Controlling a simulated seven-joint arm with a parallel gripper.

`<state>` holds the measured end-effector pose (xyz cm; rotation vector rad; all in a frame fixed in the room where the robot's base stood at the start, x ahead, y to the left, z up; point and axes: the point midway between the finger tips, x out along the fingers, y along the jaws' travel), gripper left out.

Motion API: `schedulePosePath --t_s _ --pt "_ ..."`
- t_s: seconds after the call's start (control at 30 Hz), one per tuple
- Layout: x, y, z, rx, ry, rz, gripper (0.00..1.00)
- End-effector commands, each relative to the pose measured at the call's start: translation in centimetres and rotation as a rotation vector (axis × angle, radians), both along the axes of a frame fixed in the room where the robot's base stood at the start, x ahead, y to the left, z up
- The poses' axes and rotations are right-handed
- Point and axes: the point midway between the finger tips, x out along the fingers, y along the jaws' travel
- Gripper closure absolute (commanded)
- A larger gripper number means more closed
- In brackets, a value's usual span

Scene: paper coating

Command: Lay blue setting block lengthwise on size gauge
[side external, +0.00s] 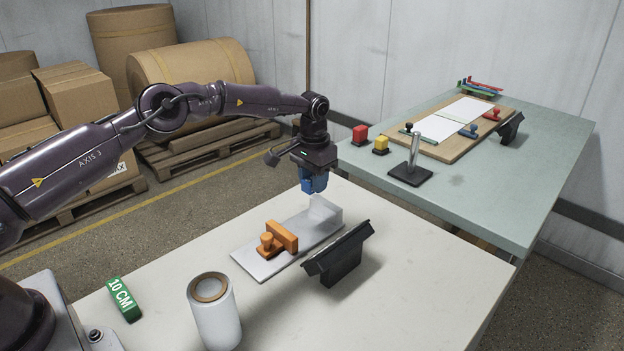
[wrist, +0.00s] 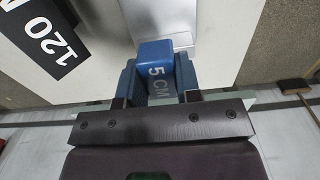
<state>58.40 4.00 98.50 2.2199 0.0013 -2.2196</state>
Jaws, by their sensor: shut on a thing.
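My gripper (side external: 313,178) hangs above the far end of the size gauge. In the wrist view, my gripper (wrist: 158,84) is shut on the blue setting block (wrist: 158,52), which reads "5 CM" and sits between the two bluish fingers. The size gauge (side external: 265,264) is a long, pale grey plate on the white table, with a raised pale block at its far end and an orange slide with a knob (side external: 267,241) across it. Part of the gauge shows in the wrist view (wrist: 160,14), beyond the blue block. The blue block looks apart from the gauge, though the exact gap is unclear.
A black wedge-topped piece (side external: 343,262) stands right of the gauge; a black label reading "120 M" (wrist: 52,40) shows in the wrist view. A green "10 CM" block (side external: 123,298) and a white roll (side external: 215,315) stand nearer. The right table (side external: 465,205) holds a board, blocks and a post.

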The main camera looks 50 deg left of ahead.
Motion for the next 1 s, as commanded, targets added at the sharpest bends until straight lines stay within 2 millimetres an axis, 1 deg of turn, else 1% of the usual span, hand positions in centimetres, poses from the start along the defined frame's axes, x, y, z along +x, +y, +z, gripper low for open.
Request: schedulePosePath --t_s 0.03,0.17,0.4,0.6,0.8,1.0 --pt "0.0 0.0 0.1 0.003 -0.001 -0.001 0.92" --pt "0.0 0.0 -0.9 0.001 0.001 -0.001 0.92" --pt "0.0 0.0 -3.2 0.001 0.0 -0.002 0.92" --pt "0.0 0.0 -4.8 0.001 0.0 -0.003 0.92" --pt "0.0 0.0 -5.7 0.001 -0.001 -0.002 0.92" --pt "0.0 0.0 -5.8 0.001 -0.002 -0.002 0.92"
